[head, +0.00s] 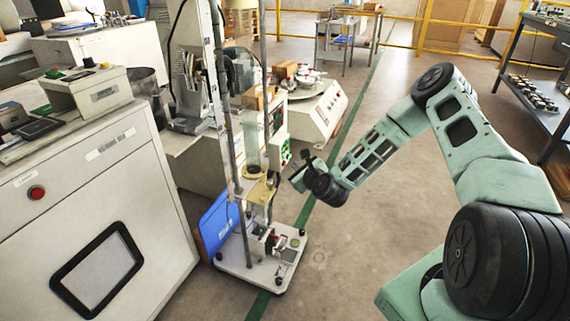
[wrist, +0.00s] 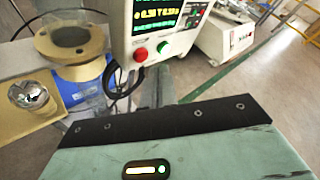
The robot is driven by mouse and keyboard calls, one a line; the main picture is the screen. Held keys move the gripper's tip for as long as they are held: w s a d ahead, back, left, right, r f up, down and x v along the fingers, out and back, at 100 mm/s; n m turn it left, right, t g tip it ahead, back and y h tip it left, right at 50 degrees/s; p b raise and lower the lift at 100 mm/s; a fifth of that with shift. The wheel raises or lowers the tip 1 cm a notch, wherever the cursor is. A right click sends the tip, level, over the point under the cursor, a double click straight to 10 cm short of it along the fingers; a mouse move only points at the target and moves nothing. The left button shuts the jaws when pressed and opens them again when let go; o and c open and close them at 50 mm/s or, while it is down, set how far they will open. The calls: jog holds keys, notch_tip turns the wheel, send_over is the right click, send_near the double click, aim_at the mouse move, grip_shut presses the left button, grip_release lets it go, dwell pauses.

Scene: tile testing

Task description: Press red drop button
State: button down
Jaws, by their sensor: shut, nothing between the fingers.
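The red button (wrist: 140,55) sits at the lower left of a pale control box (wrist: 183,30), below a lit display with green digits.
The drop tester's white base (head: 258,262) stands on the floor, with a blue panel (head: 217,222) leaning beside it. A large white cabinet (head: 80,190) is at left. A metal shelf (head: 530,75) stands at far right. The floor right of the tester is clear.

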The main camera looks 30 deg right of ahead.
jog(key=shift+s+d, duration=0.7)
jog(key=shift+s, duration=0.2)
jog(key=shift+s+d, duration=0.7)
jog(key=shift+s, duration=0.15)
